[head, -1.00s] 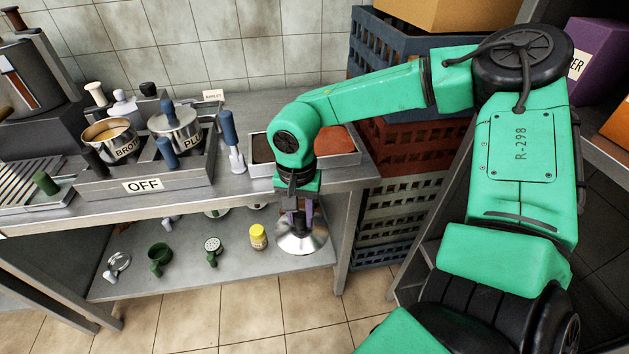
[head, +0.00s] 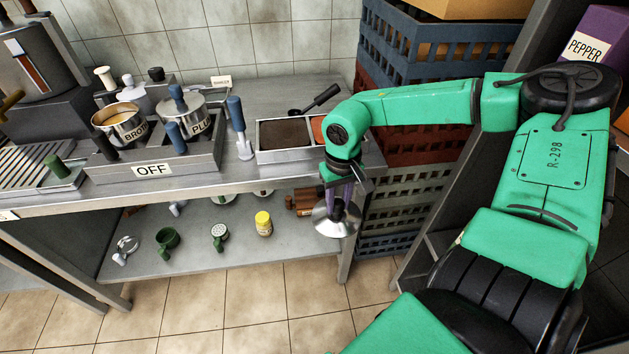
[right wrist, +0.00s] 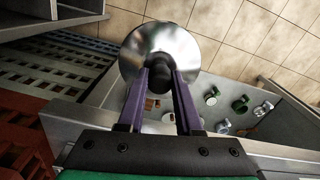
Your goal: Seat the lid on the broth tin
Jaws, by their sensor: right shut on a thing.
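The broth tin (head: 120,128) stands without a lid in the left part of the grey holder on the counter, its contents showing. My right gripper (head: 340,200) is shut on the dark knob of a shiny round metal lid (head: 325,223). It holds the lid in the air in front of the counter's right end, to the right of the tin and lower than the counter top. In the right wrist view the purple fingers (right wrist: 160,95) clasp the knob and the lid (right wrist: 140,45) spreads out beyond them. My left gripper is not in view.
The grey holder (head: 185,160) also bears a lidded tin labelled PL (head: 195,110) and upright handles. A tray with brown fill (head: 285,135) and a black ladle (head: 315,100) lie to its right. Crates (head: 400,170) stack at the right. The lower shelf (head: 200,255) holds small items.

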